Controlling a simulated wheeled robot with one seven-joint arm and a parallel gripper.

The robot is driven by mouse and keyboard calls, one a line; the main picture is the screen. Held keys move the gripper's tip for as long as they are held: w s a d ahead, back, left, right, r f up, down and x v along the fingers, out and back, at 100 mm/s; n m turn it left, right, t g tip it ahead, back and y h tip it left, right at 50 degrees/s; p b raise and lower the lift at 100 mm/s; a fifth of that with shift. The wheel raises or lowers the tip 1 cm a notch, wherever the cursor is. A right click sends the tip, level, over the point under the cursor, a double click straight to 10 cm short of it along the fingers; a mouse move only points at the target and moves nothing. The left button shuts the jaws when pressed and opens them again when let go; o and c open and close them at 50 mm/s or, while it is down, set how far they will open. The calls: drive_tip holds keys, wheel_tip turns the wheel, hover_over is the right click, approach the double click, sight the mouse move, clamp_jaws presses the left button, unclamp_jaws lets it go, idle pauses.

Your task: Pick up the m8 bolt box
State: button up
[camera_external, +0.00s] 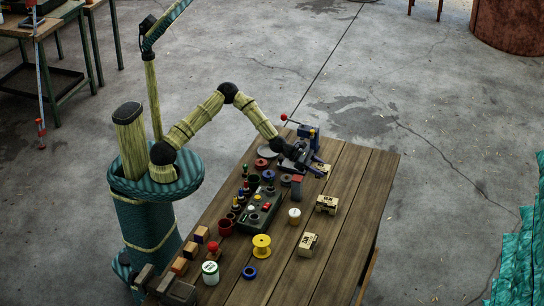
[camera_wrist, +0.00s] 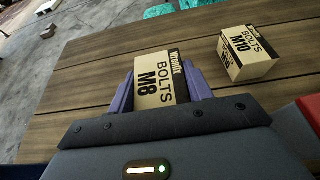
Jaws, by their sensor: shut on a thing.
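The M8 bolt box (camera_wrist: 157,82) is a tan carton with black "BOLTS M8" lettering. In the wrist view it sits between the two purple fingers of my gripper (camera_wrist: 156,88), which are shut on it from both sides. In the external view my gripper (camera_external: 314,170) is at the far end of the table, with the M8 box (camera_external: 322,170) partly hidden by it. I cannot tell whether the box is touching the table or slightly above it.
The M10 bolt box (camera_wrist: 248,53) stands to the right in the wrist view. The wooden table (camera_external: 340,225) also holds another tan box (camera_external: 308,244), a yellow spool (camera_external: 261,246), a white-lidded jar (camera_external: 294,215) and a control box (camera_external: 262,210). The table's right side is mostly clear.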

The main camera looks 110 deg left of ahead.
sight(320, 167)
wheel_tip(320, 167, up, 5)
drive_tip(key=shift+r, duration=0.15)
idle(0.7)
